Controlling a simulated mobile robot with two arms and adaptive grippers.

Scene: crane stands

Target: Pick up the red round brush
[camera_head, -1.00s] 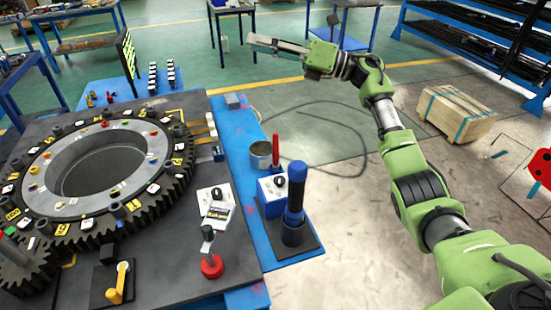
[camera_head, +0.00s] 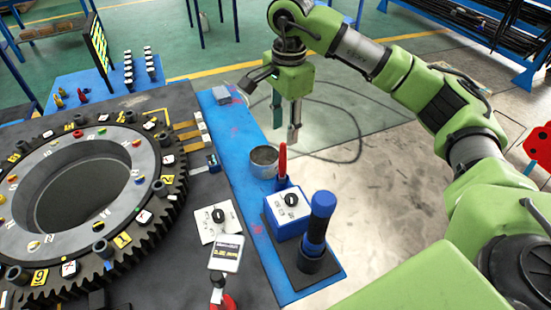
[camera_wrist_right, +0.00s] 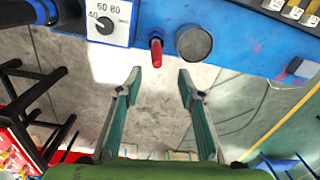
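The red round brush (camera_head: 283,160) shows as a slim red upright piece between the grey metal cup and the blue box, at the edge of the blue bench; its lower end is hidden in the head view. In the right wrist view the red piece (camera_wrist_right: 156,53) is beyond the fingertips, roughly in line with the gap between them. My right gripper (camera_head: 286,122) points down, open and empty, behind the brush in the head view and apart from it. Its two fingers also show spread in the right wrist view (camera_wrist_right: 159,80). My left gripper is not in view.
Close to the brush stand the grey cup (camera_head: 263,161), the blue dial box (camera_head: 287,212) and a tall blue-capped cylinder (camera_head: 318,222) on a black base. A large toothed ring (camera_head: 150,205) fills the left of the bench. Floor right of the bench is clear.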

